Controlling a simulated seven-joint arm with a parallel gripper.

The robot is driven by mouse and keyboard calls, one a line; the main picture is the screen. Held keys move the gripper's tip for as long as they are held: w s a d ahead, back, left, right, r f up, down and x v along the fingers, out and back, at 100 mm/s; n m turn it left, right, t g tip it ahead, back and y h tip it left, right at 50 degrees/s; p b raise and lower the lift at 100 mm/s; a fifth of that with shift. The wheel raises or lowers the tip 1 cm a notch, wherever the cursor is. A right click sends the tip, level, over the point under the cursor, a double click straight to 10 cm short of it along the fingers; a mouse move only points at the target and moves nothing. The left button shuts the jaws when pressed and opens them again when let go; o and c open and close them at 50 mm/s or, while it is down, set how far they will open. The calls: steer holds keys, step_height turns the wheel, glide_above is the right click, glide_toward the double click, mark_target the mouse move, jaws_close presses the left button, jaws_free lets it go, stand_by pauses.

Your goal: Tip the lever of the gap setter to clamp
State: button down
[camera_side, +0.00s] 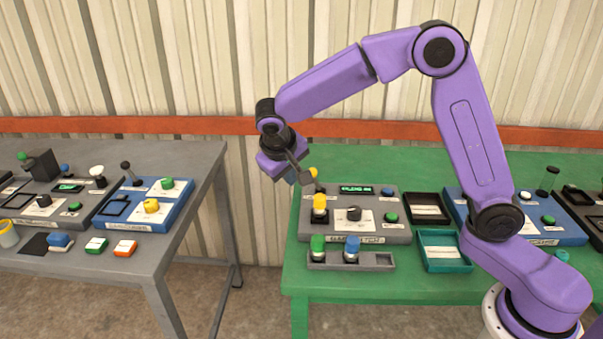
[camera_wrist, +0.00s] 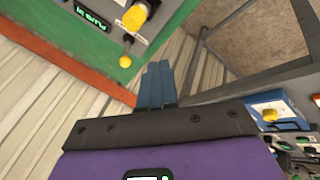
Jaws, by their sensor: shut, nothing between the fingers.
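A grey console (camera_side: 382,237) stands at the left of the green table in the side view. Its label is too small to read surely, so I cannot confirm it is the gap setter. A short lever with a yellow knob (camera_side: 313,172) rises at its back left corner; the lever also shows in the wrist view (camera_wrist: 125,61). My gripper (camera_side: 291,177) is just left of the knob, above the table's back left edge. Its blue fingers (camera_wrist: 157,70) are shut together and empty, apart from the knob in the wrist view.
A yellow cylinder (camera_side: 320,203), a dark knob (camera_side: 354,213) and a lit display (camera_side: 357,190) are on the console. A rack (camera_side: 377,260) with green and blue pegs lies in front. The grey table (camera_side: 120,262) stands left, across a gap.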

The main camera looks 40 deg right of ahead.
steer(key=w+d+f+m+h, duration=0.2)
steer(key=w+d+m, duration=0.15)
steer(key=w, duration=0.45)
glide_toward(315, 179)
steer(key=shift+w+d+f, duration=0.3)
steer(key=shift+w+f, duration=0.55)
steer(key=shift+f, duration=0.2)
steer(key=shift+w+d+f, duration=0.25)
steer(key=shift+w+f, duration=0.6)
steer(key=shift+f, duration=0.2)
steer(key=shift+d, duration=0.1)
